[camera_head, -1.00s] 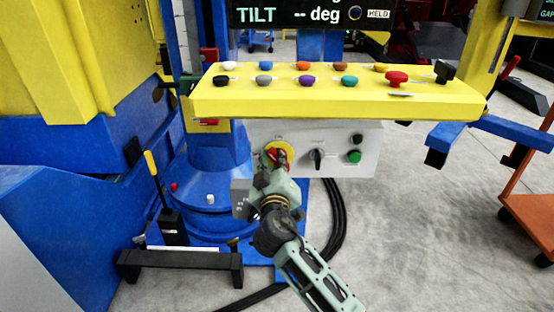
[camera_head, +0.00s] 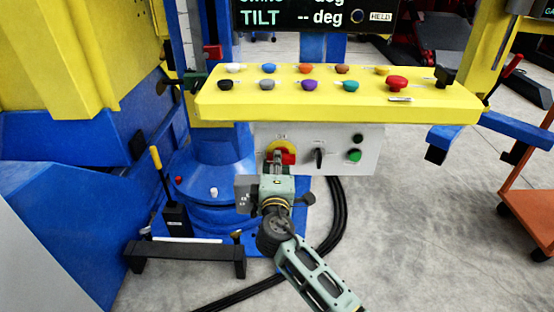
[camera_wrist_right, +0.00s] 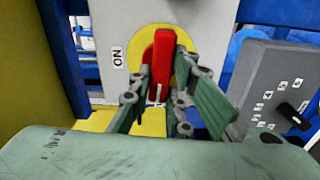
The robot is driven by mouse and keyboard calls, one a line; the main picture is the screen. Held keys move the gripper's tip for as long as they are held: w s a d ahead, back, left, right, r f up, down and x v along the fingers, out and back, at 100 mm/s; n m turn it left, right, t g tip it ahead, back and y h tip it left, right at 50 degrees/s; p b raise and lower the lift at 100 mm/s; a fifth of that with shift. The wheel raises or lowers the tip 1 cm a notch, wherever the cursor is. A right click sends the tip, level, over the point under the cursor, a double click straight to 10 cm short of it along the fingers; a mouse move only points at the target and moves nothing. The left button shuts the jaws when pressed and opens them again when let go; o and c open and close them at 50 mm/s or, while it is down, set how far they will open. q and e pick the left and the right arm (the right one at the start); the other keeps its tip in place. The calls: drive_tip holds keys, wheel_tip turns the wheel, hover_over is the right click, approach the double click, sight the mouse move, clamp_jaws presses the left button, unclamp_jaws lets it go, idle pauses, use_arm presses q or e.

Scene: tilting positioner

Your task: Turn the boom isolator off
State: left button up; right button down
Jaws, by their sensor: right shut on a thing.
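The boom isolator has a red handle on a yellow round plate (camera_head: 272,146) on the front of the grey panel under the yellow console. My right gripper (camera_head: 278,160) is at the handle, and the red part (camera_head: 289,158) shows at its right. In the right wrist view my right gripper (camera_wrist_right: 158,100) has its fingers on both sides of the red handle (camera_wrist_right: 162,62), shut on it. My left gripper is not in view.
A black rotary knob (camera_head: 319,157) and a green button (camera_head: 354,156) are right of the isolator. A grey box (camera_head: 246,193) with a knob and markings is close to my gripper. The yellow console (camera_head: 340,106) with coloured knobs overhangs above. Black cables (camera_head: 338,215) run below.

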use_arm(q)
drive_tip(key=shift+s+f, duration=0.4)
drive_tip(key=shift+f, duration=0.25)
use_arm(e)
drive_tip(key=shift+f+n, duration=0.15)
drive_tip(key=shift+n, duration=0.45)
drive_tip(key=c, duration=1.6)
unclamp_jaws()
drive_tip(key=shift+c, duration=0.2)
drive_tip(key=shift+s, duration=0.1)
drive_tip(key=s, duration=1.2)
drive_tip(key=shift+w, duration=0.1)
